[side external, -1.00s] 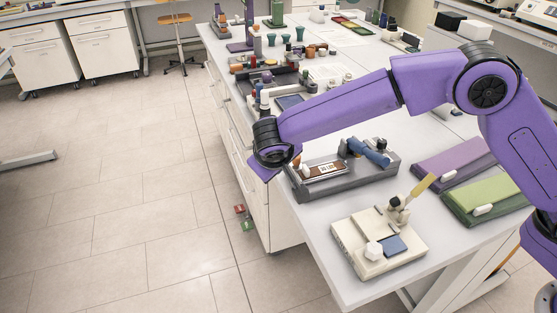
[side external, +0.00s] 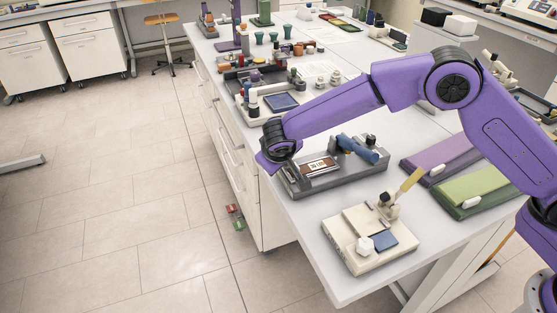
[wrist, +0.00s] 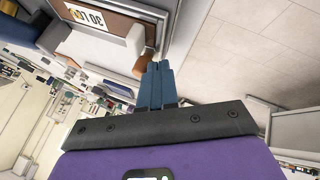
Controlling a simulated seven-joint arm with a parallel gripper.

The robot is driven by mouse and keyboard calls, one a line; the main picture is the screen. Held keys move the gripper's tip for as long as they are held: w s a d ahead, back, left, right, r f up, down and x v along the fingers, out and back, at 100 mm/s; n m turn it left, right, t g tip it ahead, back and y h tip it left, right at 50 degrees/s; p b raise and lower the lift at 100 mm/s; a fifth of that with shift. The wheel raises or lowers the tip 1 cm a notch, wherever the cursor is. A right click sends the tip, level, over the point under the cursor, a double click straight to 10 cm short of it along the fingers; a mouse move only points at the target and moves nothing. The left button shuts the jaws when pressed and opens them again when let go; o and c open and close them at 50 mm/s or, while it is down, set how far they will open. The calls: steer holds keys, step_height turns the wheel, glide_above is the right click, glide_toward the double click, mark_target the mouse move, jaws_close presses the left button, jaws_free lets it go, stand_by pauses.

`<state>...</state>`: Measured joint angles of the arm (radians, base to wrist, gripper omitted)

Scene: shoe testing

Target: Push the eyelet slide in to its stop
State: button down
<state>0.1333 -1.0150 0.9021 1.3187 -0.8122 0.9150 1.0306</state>
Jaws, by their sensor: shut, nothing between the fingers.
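A grey fixture (side external: 325,188) lies on the near part of the bench. It carries a brown plate with a white label (side external: 318,165) and a blue cylindrical part (side external: 358,150). The labelled plate also shows at the top of the wrist view (wrist: 105,18), with a pale block (wrist: 122,48) and a small orange-brown piece beside it. I cannot tell for certain which piece is the eyelet slide. My gripper (wrist: 158,66) is shut and empty, its blue fingertips close to the orange-brown piece; contact is unclear. In the side view its fingers are largely hidden at the fixture's left end.
A cream device with a blue pad (side external: 362,258) and a yellow-handled lever stands nearer the bench corner. Purple (side external: 440,160) and green (side external: 475,190) cases lie to the right. Bottles and trays crowd the bench behind. The bench edge and open floor are at left.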

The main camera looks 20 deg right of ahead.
mark_target(300, 165)
steer(key=shift+d, duration=0.1)
steer(key=shift+d, duration=2.6)
